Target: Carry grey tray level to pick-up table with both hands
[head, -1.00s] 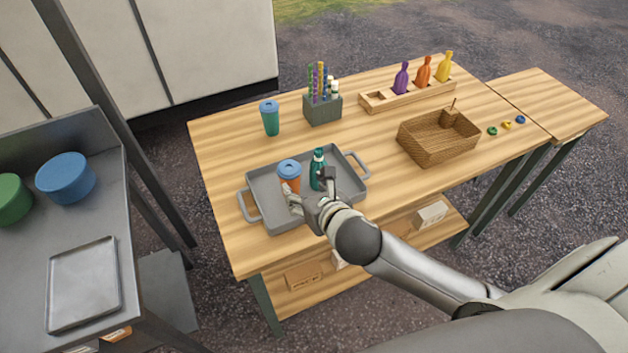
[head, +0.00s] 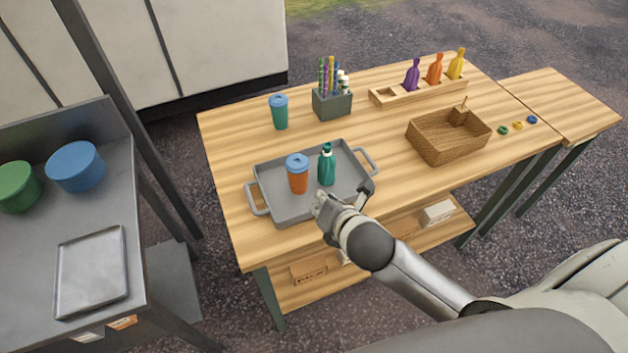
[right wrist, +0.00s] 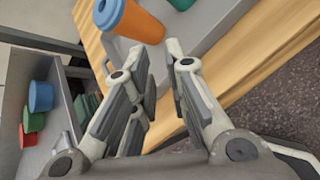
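The grey tray (head: 350,172) lies flat on the large wooden table (head: 235,150), with a handle at its left and right ends. An orange cup with a blue lid (head: 297,175) and a dark green bottle (head: 326,166) stand upright on it. My right gripper (head: 343,196) is open and empty at the tray's front edge, its fingers spread. The right wrist view shows the parted fingers (right wrist: 160,62), with the cup (right wrist: 138,22) and part of the tray (right wrist: 197,22) beyond. My left gripper is not in view.
A teal cup (head: 279,112), straw holder (head: 332,103), bottle rack (head: 425,93) and wicker basket (head: 448,140) stand behind and right of the tray. A smaller wooden table (head: 560,100) adjoins at right, its top clear. A grey counter (head: 45,250) stands at left.

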